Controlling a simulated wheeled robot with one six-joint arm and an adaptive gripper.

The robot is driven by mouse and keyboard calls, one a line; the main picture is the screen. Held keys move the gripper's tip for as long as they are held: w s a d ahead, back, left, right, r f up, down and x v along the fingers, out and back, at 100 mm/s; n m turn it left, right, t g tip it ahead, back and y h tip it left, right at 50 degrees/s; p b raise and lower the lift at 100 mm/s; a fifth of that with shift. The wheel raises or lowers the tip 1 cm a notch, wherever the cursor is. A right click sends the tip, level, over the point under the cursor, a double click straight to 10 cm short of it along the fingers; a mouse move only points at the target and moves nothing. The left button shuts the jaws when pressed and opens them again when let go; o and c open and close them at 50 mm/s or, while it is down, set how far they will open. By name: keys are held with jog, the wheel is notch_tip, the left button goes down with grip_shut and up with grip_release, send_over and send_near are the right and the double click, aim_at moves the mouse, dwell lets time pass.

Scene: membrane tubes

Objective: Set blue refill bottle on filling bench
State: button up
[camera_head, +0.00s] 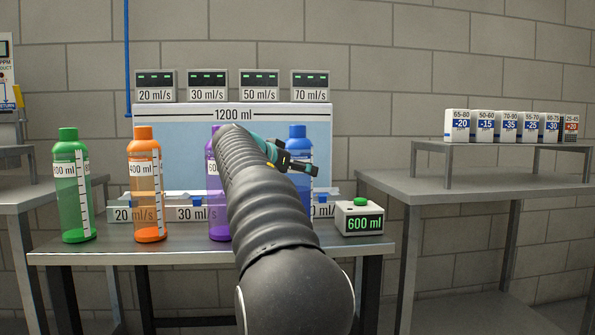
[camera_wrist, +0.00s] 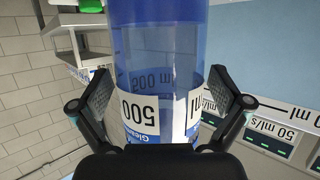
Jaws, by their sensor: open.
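The blue refill bottle (camera_head: 303,182) stands upright at the right end of the bottle row, its lower part partly hidden by my arm. In the wrist view the bottle (camera_wrist: 160,50) fills the middle, with a white label reading 500. My gripper (camera_head: 291,161) is in front of the bottle's upper part. The wrist view shows my gripper (camera_wrist: 160,92) open, with one finger on each side of the bottle and gaps visible on both sides. The bench (camera_head: 120,255) carries the bottles.
Green (camera_head: 73,190), orange (camera_head: 147,190) and purple (camera_head: 218,215) bottles stand to the left; my arm covers much of the purple one. A white box reading 600 ml (camera_head: 358,217) sits at right. A 1200 ml tank (camera_head: 180,150) is behind. A side table (camera_head: 450,184) is at right.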

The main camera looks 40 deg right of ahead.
jog(key=v, duration=1.2)
jog(key=shift+a+r, duration=0.1)
jog(key=s+a+f+n+y, duration=0.4)
jog(key=s+a+f, duration=0.4)
jog(key=f, duration=0.4)
jog(key=s+a+f+n+t+y, duration=0.1)
jog(key=s+a+f+n+y, duration=0.4)
jog(key=s+a+f, duration=0.3)
jog(key=s+a+f+n+t+y, duration=0.1)
jog(key=s+a+f+n+y, duration=0.3)
jog(key=s+a+f, duration=0.5)
notch_tip(320, 180, down, 8)
jog(key=shift+s+f+n+y, duration=0.1)
jog(key=shift+s+n+y, duration=0.2)
jog(key=shift+s+n, duration=0.9)
